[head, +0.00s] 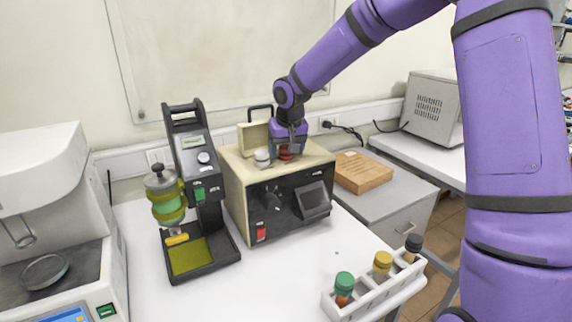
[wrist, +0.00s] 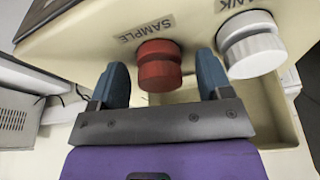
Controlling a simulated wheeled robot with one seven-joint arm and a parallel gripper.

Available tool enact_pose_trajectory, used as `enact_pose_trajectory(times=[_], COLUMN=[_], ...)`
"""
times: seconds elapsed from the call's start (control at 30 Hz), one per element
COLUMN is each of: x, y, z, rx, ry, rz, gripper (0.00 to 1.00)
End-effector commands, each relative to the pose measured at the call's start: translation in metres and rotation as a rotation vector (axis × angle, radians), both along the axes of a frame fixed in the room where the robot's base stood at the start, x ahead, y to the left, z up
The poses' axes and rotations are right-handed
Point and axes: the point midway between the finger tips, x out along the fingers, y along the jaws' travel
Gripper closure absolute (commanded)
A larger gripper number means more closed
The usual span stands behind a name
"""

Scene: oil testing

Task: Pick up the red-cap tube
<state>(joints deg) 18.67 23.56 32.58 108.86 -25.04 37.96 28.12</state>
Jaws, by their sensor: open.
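The red cap (wrist: 159,66) sits in the top of the beige instrument (wrist: 95,37), by the SAMPLE label; any tube below it is hidden. It also shows in the head view (head: 286,154), partly covered by my gripper. My gripper (wrist: 160,80) is open, with one blue finger on each side of the red cap. I cannot tell whether the fingers touch it. A white cap (wrist: 253,45) is just right of the right finger in the wrist view, by a partly hidden label.
A white rack (head: 372,286) with green-, yellow- and black-capped tubes stands at the front right of the table. A black stand (head: 198,185) with a green vessel is left of the instrument.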

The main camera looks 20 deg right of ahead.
Motion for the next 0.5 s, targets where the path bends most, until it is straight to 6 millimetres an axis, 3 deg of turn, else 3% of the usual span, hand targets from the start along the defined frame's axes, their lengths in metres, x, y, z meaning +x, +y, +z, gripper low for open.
enact_pose_trajectory(times=[0.2, 0.4, 0.43, 0.5], x=[0.0001, 0.0001, 0.0, 0.0001], y=[0.0001, 0.0001, 0.0001, 0.0001], z=[-0.0001, 0.0001, 0.0002, 0.0003], rx=[0.0, 0.0, 0.0, 0.0], ry=[-0.001, -0.001, -0.001, -0.001], rz=[0.0, 0.0, 0.0, 0.0], gripper=[0.3, 0.76, 0.81, 0.81])
